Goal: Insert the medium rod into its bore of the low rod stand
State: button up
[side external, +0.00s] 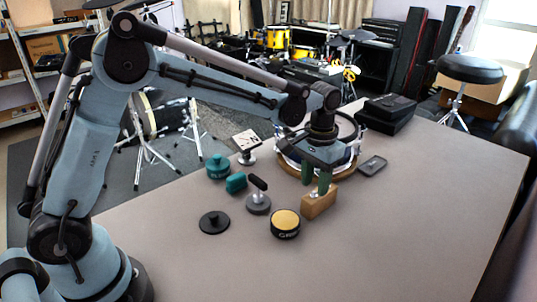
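The wooden block (325,205), which looks like the low rod stand, sits on the table right of the middle in the side external view. Small pale, shiny shapes show at its top, too small to tell whether they are rods or bores. My gripper (316,180) points down just above the block, its two green fingers reaching close to the block's top. A narrow gap shows between the fingers. I cannot tell whether a rod is in it. I cannot make out the medium rod for certain.
Left of the stand are a yellow-topped black tin (286,222), a grey base with a black handle (258,204), a black disc (214,223), a teal block (236,183) and a teal pot (217,168). A small dark tray (373,165) lies behind right. The right tabletop is clear.

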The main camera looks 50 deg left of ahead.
notch_tip(320, 180, up, 12)
dwell(0.6)
jog(key=s+a+f+t, duration=0.2)
jog(key=s+a+t, duration=0.1)
jog(key=s, duration=0.5)
jog(key=s+a+f+t, duration=0.3)
jog(key=s+a+t, duration=0.1)
jog(key=s, duration=0.4)
jog(key=shift+s+a+f, duration=0.3)
jog(key=shift+s+a, duration=0.1)
